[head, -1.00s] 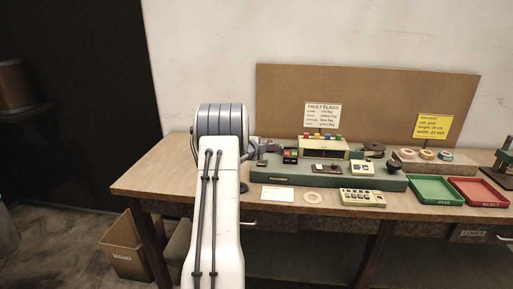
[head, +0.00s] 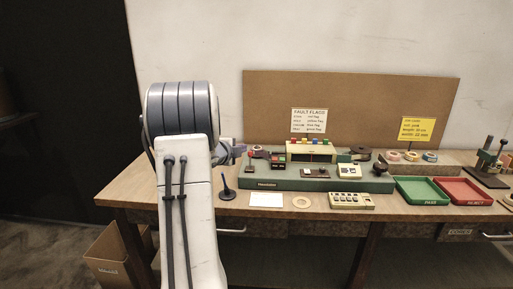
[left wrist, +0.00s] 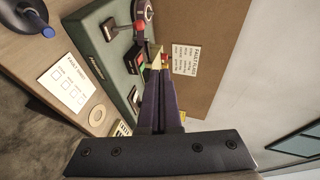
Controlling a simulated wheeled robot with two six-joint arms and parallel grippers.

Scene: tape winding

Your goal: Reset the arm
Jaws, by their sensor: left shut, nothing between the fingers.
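My left arm stands large at the left of the head view. My left gripper (head: 236,150) shows just past its right side, mostly hidden by the arm, near the left end of the green winding machine (head: 262,178). In the left wrist view the dark fingers (left wrist: 158,82) are shut together and empty. They point toward the machine (left wrist: 112,55) and overlap it in the picture. I cannot tell how far above it they are. My right gripper is not in view.
The wooden table (head: 135,188) holds a white sheet (head: 266,200), a tape ring (head: 301,202), a keypad box (head: 351,201), a green tray (head: 421,201) and a red tray (head: 462,202). A dark spike on a base (head: 226,192) stands beside the arm. A cardboard bin (head: 112,262) is on the floor.

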